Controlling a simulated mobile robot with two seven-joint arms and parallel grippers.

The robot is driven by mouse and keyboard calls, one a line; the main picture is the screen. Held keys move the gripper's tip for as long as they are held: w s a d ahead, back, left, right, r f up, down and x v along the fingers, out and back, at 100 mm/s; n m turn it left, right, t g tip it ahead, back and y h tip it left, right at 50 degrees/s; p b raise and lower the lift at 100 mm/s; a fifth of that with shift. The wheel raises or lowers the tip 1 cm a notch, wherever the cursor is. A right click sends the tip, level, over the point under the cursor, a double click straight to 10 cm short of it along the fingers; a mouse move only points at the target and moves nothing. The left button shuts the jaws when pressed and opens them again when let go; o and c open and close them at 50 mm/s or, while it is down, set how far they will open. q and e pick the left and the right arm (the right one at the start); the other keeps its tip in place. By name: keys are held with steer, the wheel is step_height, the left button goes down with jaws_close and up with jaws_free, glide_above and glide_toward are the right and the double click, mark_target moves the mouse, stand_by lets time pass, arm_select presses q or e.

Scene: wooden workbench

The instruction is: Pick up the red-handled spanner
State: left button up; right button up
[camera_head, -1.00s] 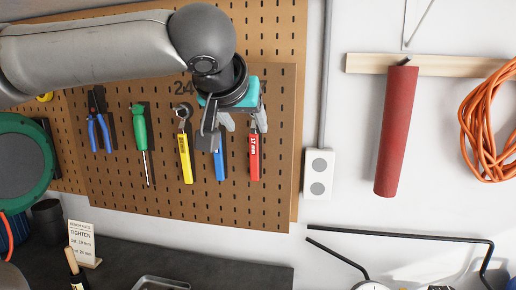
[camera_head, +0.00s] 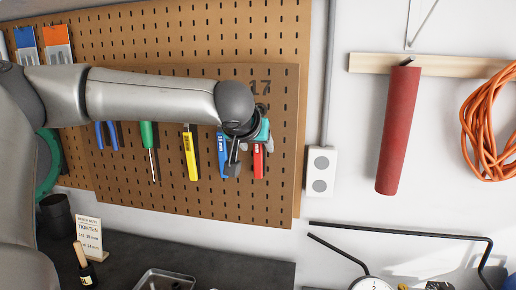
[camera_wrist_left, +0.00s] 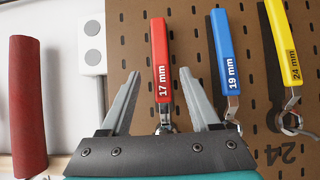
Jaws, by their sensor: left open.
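The red-handled spanner (camera_head: 258,161), marked 17 mm, hangs on the pegboard at the right end of the tool row. In the left wrist view its red handle (camera_wrist_left: 160,55) shows upside down, with part of its metal end hidden behind my gripper body. My left gripper (camera_head: 250,148) is open and empty in front of the board. In the left wrist view its two fingers (camera_wrist_left: 160,80) lie on either side of the red handle, with gaps on both sides. I cannot tell the remaining depth. My right gripper is not in view.
A blue 19 mm spanner (camera_wrist_left: 226,50) hangs close beside the red one, then a yellow 24 mm spanner (camera_head: 190,155). Green (camera_head: 147,135) and blue-handled tools hang further left. A white socket box (camera_head: 320,172) and a red roll (camera_head: 397,130) are right of the board.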

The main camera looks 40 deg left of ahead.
arm_select(q)
steer(key=shift+x, duration=1.5)
steer(key=shift+s+a, duration=0.1)
jaws_close()
